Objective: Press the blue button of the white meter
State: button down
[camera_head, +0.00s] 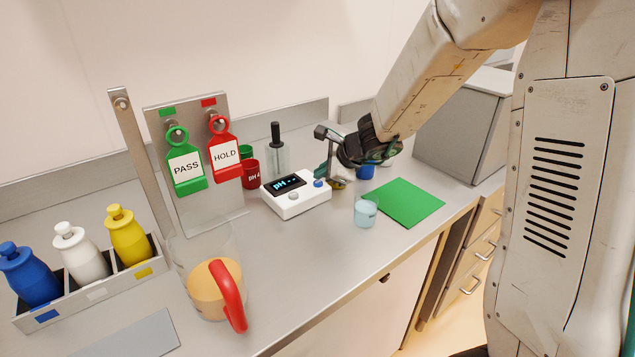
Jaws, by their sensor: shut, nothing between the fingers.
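The white meter (285,206) stands on the bench in the middle of the camera_head view. Its dark display shows "pH --" in blue. The blue button (318,183) is at the right of its top face, beside a grey button (293,196). My gripper (333,176) is shut and empty. It comes in from the upper right and appears just right of the meter and near the blue button. I cannot tell its exact height or whether it touches the meter. The gripper body hides part of the bench behind it.
A clear beaker of pale blue liquid (366,212) stands right of the meter, by a green mat (408,203). Red PH 4 cup (250,176) and a dark-handled probe (276,140) are behind. PASS (185,170) and HOLD (225,157) tags hang left. A red-handled jug (208,290) stands in front.

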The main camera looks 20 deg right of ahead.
aim_at(322, 184)
jog(key=shift+r, duration=3)
